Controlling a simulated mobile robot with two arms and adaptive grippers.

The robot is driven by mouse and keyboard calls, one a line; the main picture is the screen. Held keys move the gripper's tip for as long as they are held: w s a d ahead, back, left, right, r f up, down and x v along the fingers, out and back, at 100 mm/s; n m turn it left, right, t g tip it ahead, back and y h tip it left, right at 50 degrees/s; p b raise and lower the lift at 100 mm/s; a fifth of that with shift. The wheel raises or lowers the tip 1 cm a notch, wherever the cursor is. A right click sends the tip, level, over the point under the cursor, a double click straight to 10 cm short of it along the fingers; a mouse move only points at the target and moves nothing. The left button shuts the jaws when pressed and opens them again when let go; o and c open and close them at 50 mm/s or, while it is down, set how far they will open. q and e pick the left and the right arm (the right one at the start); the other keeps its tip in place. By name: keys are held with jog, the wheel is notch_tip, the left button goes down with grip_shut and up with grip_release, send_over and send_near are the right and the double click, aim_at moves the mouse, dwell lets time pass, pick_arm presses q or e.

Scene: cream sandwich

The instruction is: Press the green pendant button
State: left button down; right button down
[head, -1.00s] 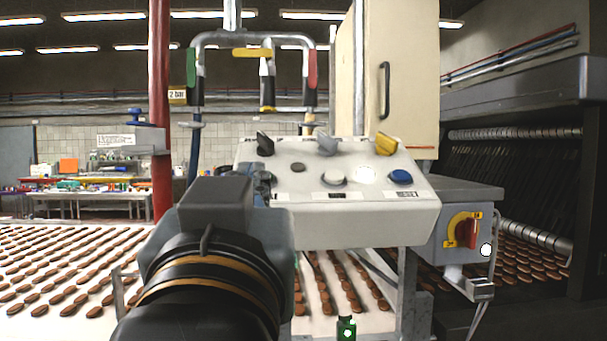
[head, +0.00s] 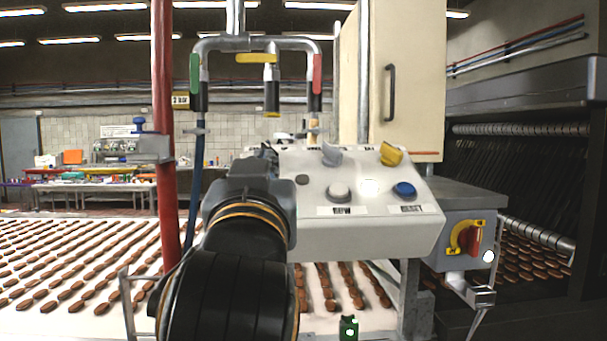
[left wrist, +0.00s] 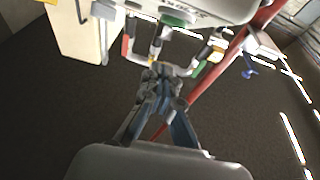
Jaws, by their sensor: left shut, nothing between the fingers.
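My left gripper (head: 264,153) is shut and empty, in front of the left part of the white control panel (head: 300,235). My arm and wrist hide that part of the panel in the head view. In the left wrist view the closed fingertips (left wrist: 160,72) point towards the pipes, and a dark green round button (left wrist: 177,17) shows at the panel's edge above them. A gap in the picture separates fingertips and button; I cannot tell whether they touch anything. A small green box (head: 348,328) with white spots is at the bottom of the head view. My right gripper is not in view.
The panel also bears a white button (head: 340,190), a blue button (head: 404,189), a grey knob (head: 331,155) and a yellow knob (head: 391,154). A red-yellow switch (head: 469,238) is to the right. Pipes with coloured handles (head: 256,58) rise behind; a red post (head: 163,110) stands left.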

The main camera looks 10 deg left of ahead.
pick_arm(q)
jog(key=shift+w+a+f, duration=0.15)
jog(key=shift+w+f, duration=0.3)
jog(key=shift+f, duration=0.4)
jog(key=shift+w+a+f, duration=0.1)
jog(key=shift+w+f, duration=0.3)
jog(key=shift+f, duration=0.45)
jog(key=shift+d, duration=0.1)
